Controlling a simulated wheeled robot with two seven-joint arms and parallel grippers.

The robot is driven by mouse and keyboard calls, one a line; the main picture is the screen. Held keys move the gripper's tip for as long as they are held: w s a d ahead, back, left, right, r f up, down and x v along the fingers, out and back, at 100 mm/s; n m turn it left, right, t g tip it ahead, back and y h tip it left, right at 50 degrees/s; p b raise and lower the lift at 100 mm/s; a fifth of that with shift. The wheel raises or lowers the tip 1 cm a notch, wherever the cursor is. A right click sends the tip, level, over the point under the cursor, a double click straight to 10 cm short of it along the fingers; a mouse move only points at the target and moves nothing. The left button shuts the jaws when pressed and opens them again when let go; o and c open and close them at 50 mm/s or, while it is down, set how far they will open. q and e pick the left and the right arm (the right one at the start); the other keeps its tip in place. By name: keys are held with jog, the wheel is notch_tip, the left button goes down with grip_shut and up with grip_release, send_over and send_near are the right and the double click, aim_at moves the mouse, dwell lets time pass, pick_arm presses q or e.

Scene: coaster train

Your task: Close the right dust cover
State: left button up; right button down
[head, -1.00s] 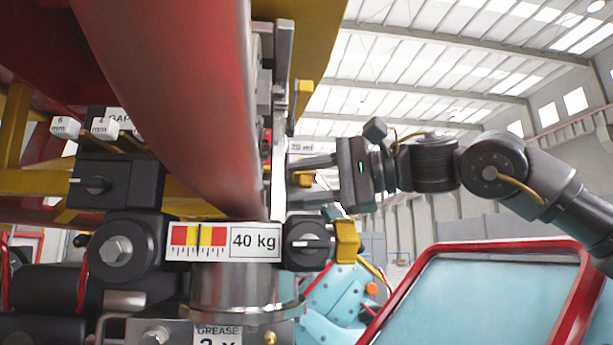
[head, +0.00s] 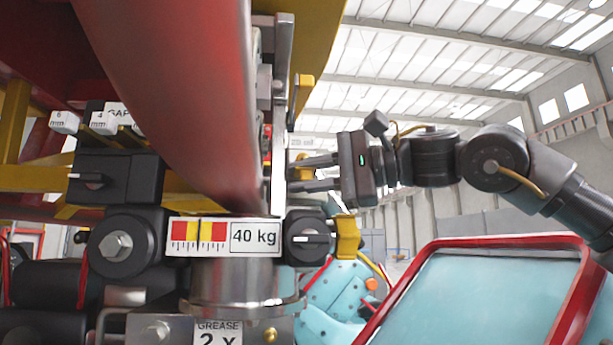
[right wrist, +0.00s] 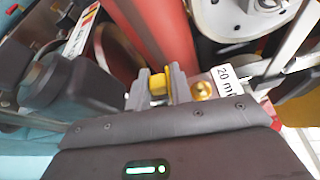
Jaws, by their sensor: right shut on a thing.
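My right gripper (head: 308,173) reaches in from the right, close to the upright metal plate beside the red tube. Its fingers also show in the right wrist view (right wrist: 161,88), shut on a small yellow tab (right wrist: 158,83). This tab is beside a brass grease fitting (right wrist: 203,91) and a white label marked 20. I cannot clearly make out the dust cover itself; the yellow tab may be part of it, and the fingers and plate hide much of that spot. My left gripper is not in view.
The thick red tube (head: 185,100) fills the upper left. Below it are a 40 kg scale label (head: 225,237) and a black knob (head: 307,239) with a yellow piece (head: 347,237). A red-framed light-blue panel (head: 480,295) stands at lower right.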

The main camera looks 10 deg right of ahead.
jog(key=shift+a+f+m+h, duration=0.1)
jog(key=shift+f+m+h, duration=0.05)
jog(key=shift+m+h, duration=0.2)
jog(key=shift+s+r+m+g+h, duration=0.2)
jog(key=shift+r+m+g, duration=0.25)
jog(key=shift+m, duration=0.6)
jog(key=shift+r+m+g+h, duration=0.4)
jog(key=shift+m+g, duration=0.35)
jog(key=shift+m, duration=0.45)
jog(key=c, duration=1.5)
grip_release()
jog(key=shift+o, duration=0.9)
jog(key=shift+r, duration=0.1)
jog(key=shift+s+r, duration=0.1)
jog(key=shift+r, duration=0.05)
jog(key=shift+s+r, duration=0.1)
jog(key=shift+r, duration=0.1)
jog(key=shift+d+f, duration=0.2)
